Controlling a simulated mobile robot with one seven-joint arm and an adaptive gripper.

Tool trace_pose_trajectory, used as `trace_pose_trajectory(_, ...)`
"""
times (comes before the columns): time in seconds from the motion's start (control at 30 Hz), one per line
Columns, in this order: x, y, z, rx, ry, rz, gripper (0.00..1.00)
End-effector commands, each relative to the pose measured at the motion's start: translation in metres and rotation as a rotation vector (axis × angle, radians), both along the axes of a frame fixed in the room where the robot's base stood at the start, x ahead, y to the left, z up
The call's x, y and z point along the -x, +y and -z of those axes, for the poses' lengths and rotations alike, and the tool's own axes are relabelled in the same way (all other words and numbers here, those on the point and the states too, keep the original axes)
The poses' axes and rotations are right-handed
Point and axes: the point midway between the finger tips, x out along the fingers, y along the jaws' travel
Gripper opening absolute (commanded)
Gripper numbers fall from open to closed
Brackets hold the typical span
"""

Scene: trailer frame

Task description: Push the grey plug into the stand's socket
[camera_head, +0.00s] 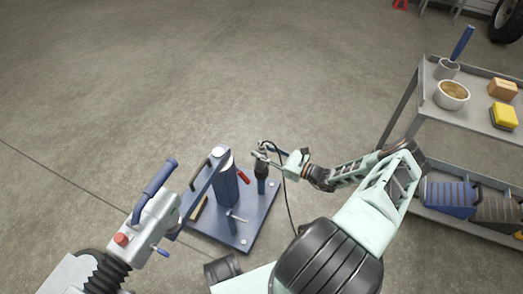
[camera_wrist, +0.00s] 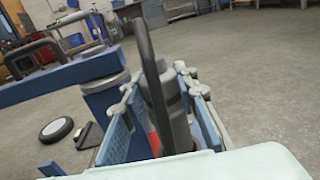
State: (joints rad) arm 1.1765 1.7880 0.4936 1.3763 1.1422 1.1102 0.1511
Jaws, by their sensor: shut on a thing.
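The grey plug (camera_head: 261,169) is upright in my gripper (camera_head: 264,156), with a black cable looping from its top. In the wrist view, the plug (camera_wrist: 177,128) sits between the two fingers of my gripper (camera_wrist: 160,90), which are shut on it. The blue stand (camera_head: 226,188) has a thick post on a flat base plate (camera_head: 244,243). A short blue upright (camera_head: 262,186), apparently the socket, is directly below the plug in the head view. Whether the plug touches or enters it cannot be told; its mouth is hidden.
A red-handled lever (camera_head: 243,177) is close beside the plug. A T-shaped handle (camera_head: 236,216) is on the base plate. A blue beam (camera_wrist: 60,80) with a black handle crosses left in the wrist view. A grey cart (camera_head: 430,107) stands right; floor behind the stand is clear.

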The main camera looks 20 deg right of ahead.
Motion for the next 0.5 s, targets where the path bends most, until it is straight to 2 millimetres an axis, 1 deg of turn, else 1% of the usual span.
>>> trace_pose_trajectory(0.5, 0.000, 0.000, 0.016, 0.000, 0.000, -0.001, 0.00)
